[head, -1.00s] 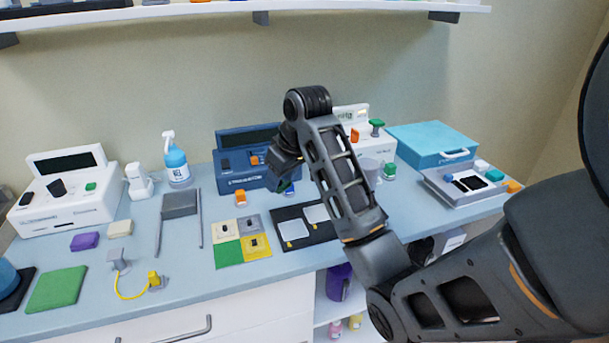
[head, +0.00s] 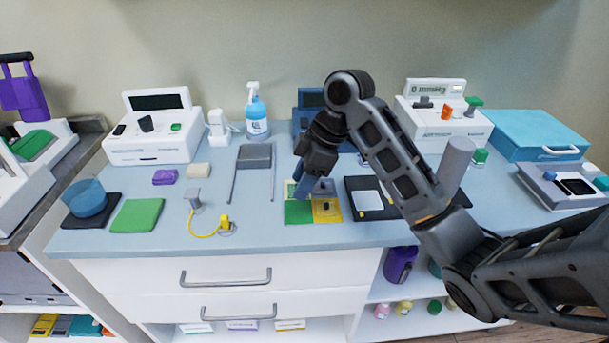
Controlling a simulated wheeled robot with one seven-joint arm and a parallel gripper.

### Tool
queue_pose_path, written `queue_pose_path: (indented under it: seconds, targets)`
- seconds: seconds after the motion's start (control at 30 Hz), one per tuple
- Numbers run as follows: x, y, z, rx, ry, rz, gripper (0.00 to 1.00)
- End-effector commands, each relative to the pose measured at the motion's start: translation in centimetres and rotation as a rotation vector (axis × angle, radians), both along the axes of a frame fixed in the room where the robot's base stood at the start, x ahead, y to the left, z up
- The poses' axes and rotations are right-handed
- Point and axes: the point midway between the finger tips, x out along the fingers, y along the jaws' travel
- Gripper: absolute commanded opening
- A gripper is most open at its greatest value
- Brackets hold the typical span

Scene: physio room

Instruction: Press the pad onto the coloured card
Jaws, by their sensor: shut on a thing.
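The coloured card (head: 298,213) lies flat near the front middle of the worktop. Its green and yellow squares show at the front, a greyish square behind on the right, and part of a pale one on the left. Small dark pieces show on it. My gripper (head: 305,189) points down over the card's left and back part and covers some of it. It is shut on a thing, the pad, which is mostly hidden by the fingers. I cannot tell whether the pad touches the card.
A black board with white plates (head: 364,200) lies just right of the card. A grey block with two rods (head: 254,157) lies left, with a yellow cable (head: 207,235) nearer the front. A dark blue device (head: 309,105) stands behind my gripper. A grey cylinder (head: 455,166) stands right of my arm.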

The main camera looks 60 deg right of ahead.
Motion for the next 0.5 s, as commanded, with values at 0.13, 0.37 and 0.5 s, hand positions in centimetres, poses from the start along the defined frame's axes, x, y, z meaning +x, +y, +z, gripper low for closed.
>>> queue_pose_path:
  seconds: [0.13,0.37,0.5]
  targets:
    - [0.0,0.0,-1.6,0.0,0.001,-0.002,0.28]
    - [0.0,0.0,-3.6,0.0,0.001,-0.002,0.28]
    - [0.0,0.0,-4.5,0.0,0.0,-0.002,0.28]
